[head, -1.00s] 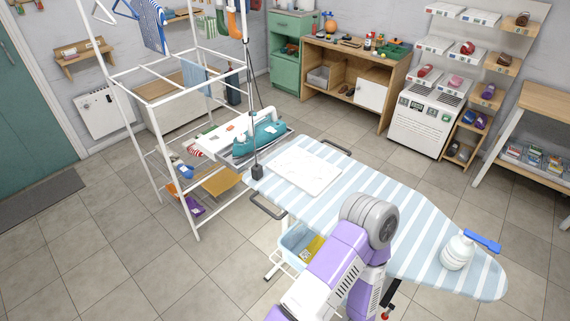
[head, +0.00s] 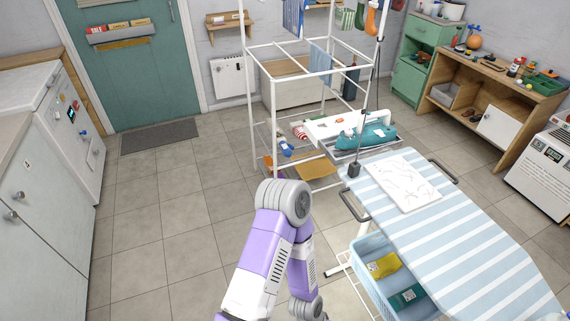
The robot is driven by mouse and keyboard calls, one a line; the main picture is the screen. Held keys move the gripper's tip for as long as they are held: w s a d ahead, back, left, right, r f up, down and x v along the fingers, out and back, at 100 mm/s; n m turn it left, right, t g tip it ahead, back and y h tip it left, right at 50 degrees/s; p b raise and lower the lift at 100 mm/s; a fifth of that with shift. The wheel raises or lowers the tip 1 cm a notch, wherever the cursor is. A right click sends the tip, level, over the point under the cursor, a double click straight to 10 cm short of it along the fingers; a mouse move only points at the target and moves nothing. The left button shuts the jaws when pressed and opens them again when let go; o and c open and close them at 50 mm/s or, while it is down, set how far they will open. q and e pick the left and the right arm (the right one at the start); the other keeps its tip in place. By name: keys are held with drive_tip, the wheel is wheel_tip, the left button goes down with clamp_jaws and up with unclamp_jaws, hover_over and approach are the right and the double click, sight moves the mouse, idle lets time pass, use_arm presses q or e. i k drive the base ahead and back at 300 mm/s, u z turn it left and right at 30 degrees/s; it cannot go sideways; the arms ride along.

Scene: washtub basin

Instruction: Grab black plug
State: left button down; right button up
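A teal iron (head: 367,137) rests on the stand at the board's far left end. One purple and white arm of mine rises from the bottom middle, left of the board. Neither of my grippers shows.
A white drying rack (head: 272,125) stands behind the board's left end. White cabinets (head: 40,190) line the left. Tiled floor between is clear.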

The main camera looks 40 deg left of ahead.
sight(354, 169)
drive_tip(key=u, duration=0.75)
drive_tip(key=k, duration=1.2)
drive_tip(key=u, duration=0.8)
drive_tip(key=i, duration=1)
drive_tip(key=z, duration=0.4)
drive_tip(key=i, duration=0.8)
drive_tip(key=z, duration=0.8)
